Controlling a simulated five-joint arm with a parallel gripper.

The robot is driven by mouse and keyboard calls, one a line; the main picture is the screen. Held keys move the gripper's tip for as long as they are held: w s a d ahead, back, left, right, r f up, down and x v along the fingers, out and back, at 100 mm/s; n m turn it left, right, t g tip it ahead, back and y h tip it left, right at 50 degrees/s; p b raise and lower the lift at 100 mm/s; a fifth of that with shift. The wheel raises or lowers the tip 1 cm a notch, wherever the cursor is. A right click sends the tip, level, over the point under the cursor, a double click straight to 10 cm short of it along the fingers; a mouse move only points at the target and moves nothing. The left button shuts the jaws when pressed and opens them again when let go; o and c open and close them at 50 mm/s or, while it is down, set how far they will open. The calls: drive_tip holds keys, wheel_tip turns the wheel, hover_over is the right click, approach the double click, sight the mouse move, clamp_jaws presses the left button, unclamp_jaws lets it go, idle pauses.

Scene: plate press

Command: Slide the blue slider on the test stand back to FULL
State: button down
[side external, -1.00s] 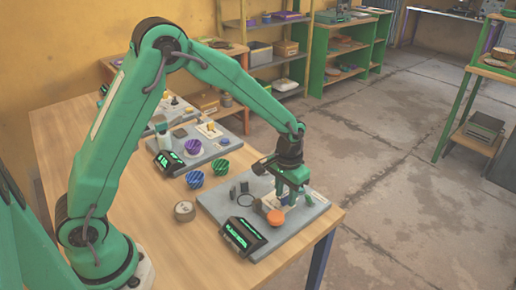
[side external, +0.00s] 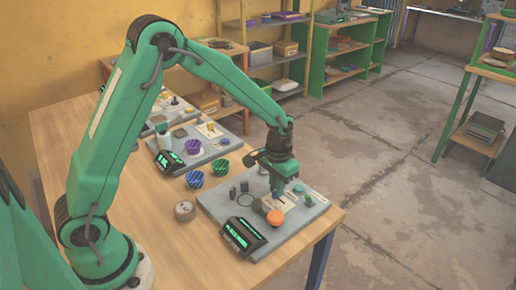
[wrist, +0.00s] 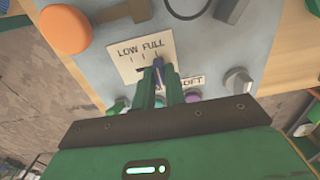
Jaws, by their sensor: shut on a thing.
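The blue slider (wrist: 158,66) stands in the slot of a pale plate (wrist: 124,50) marked LOW and FULL, seen in the wrist view. It is at the FULL side, near the right-hand tick, with dark slot showing on its left. My gripper (wrist: 159,76) is shut on the slider, one green finger on each side. In the side view my gripper (side external: 277,190) reaches down over the grey test stand (side external: 216,208); the slider's position cannot be read there.
A large orange button (side external: 275,217) sits close by, at upper left in the wrist view (wrist: 66,29). A black display box (side external: 243,235) is at the stand's front. A grey knob (wrist: 238,81) is right of the fingers. Bowls and a round block (side external: 185,210) stand left of the stand.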

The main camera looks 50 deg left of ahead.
drive_tip(key=shift+a, duration=0.3)
drive_tip(key=c, duration=1.4)
unclamp_jaws()
drive_tip(key=shift+c, duration=0.2)
drive_tip(key=shift+d, duration=0.1)
drive_tip(key=shift+r, duration=0.15)
wheel_tip(320, 180, up, 7)
drive_tip(key=shift+f, duration=0.1)
drive_tip(key=shift+r, duration=0.4)
